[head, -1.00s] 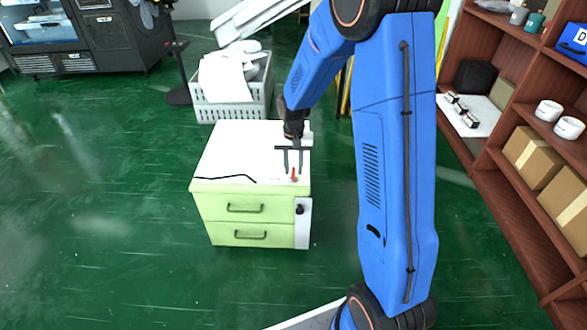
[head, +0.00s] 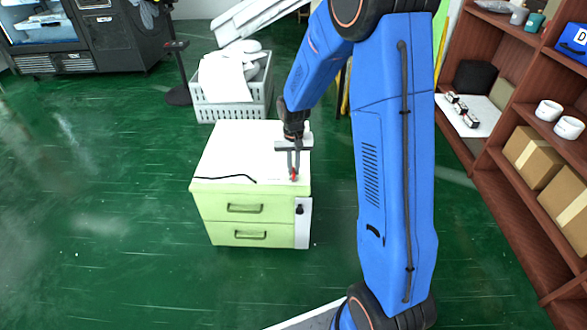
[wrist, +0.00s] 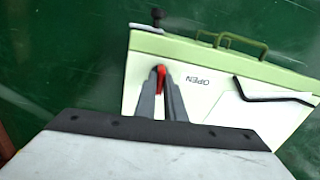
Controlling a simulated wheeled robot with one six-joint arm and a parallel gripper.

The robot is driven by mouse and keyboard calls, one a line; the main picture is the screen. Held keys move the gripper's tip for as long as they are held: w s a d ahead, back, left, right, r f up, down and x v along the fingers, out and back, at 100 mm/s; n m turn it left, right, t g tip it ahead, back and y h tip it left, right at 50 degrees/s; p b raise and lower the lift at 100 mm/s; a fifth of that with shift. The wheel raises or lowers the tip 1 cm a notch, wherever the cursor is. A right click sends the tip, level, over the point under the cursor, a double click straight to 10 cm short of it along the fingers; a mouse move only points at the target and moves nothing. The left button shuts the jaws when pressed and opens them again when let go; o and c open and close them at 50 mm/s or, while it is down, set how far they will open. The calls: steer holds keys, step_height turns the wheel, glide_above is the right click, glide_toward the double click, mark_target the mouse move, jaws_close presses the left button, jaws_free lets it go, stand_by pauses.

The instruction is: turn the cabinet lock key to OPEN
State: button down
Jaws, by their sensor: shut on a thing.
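The green cabinet (head: 202,205) with a white top stands on the floor, with two drawers on its front. The red key (head: 294,175) sits on the cabinet top near its front right corner; it also shows in the wrist view (wrist: 161,74). My gripper (head: 294,174) points down at the key, its fingertips on either side of it. In the wrist view the fingers (wrist: 161,82) are shut on the red key. The word OPEN (wrist: 194,81) is printed on the top beside the key. The key's lower part is hidden between the fingers.
A black bent rod (head: 225,178) lies on the cabinet top. A black knob (head: 299,209) is on the white strip at the cabinet's front right. A white basket (head: 231,112) stands behind. Brown shelves (head: 505,190) are at right. The green floor at left is clear.

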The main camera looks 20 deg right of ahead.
steer(key=n, duration=0.8)
steer(key=shift+n, duration=0.3)
steer(key=n, duration=0.4)
steer(key=shift+n, duration=2.2)
steer(key=c, duration=1.8)
jaws_free()
steer(key=shift+c, duration=0.2)
